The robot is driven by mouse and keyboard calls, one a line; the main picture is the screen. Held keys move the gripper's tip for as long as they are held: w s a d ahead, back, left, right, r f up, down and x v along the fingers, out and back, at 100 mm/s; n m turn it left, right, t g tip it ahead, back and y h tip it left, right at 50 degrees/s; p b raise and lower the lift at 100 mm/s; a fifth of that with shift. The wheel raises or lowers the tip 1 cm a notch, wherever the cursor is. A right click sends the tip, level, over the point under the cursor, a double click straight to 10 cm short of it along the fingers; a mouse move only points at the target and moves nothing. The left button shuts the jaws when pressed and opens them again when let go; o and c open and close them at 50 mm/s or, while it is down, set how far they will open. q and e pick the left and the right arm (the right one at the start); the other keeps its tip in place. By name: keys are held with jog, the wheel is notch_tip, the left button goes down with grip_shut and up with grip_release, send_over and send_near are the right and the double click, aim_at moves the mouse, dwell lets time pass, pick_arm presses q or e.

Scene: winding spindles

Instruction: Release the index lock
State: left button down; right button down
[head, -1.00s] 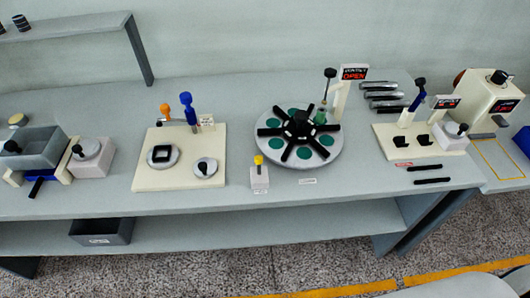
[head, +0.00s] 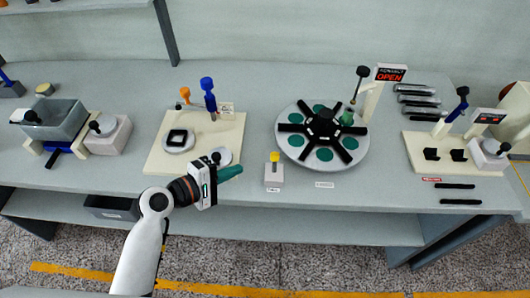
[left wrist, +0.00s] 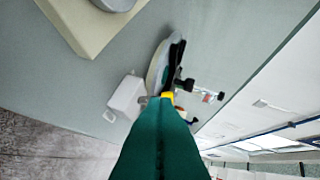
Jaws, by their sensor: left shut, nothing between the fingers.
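A small white block with a yellow-topped lever (head: 274,158) stands at the bench's front, just left of the round indexing table (head: 290,147). The table has a black several-armed spider (head: 322,124) and green discs. My left gripper (head: 240,168), with green fingers, is shut and empty, left of the yellow lever and apart from it in the head view. In the left wrist view the green fingers (left wrist: 164,100) hide part of the yellow top (left wrist: 168,95); the white block (left wrist: 127,96) shows beside them. I cannot tell the exact gap. My right gripper is not in view.
A cream board (head: 190,150) with blue and orange handles lies behind my left gripper. A post with a red OPEN sign (head: 391,74) stands behind the round table. Black bars (head: 459,202) lie at front right.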

aim_at(275, 157)
pick_arm(q)
jog(key=shift+w+r+n, duration=0.3)
jog(key=shift+w, duration=0.1)
jog(key=p+x, duration=0.1)
jog(key=x, duration=0.9)
jog(key=shift+p, duration=0.3)
jog(key=shift+s, duration=0.1)
